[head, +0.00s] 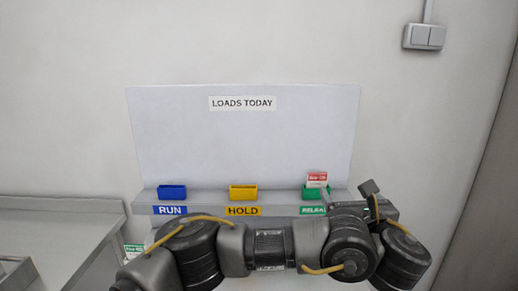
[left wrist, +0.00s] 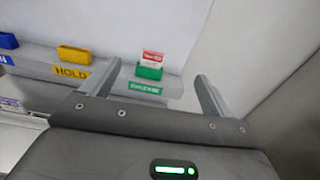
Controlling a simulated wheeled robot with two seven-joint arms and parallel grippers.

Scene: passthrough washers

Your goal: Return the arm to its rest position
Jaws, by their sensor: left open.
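My left arm (head: 270,250) reaches across the bottom of the head view from the left. Its gripper (head: 348,191) is at the right, in front of the green holder (head: 306,195) and partly covering it and its label. In the left wrist view the gripper (left wrist: 157,72) has its two fingers wide apart with nothing between them. Beyond them stands the green holder (left wrist: 147,73) with a red and white card (left wrist: 152,58) upright in it. The card (head: 317,178) also shows in the head view. My right gripper is not in view.
A grey ledge (head: 205,197) under a white "LOADS TODAY" board (head: 245,140) carries an empty-looking blue holder (head: 172,192) and yellow holder (head: 243,192). A grey counter (head: 60,235) stands at left. A green and white card (head: 133,249) shows beside my arm.

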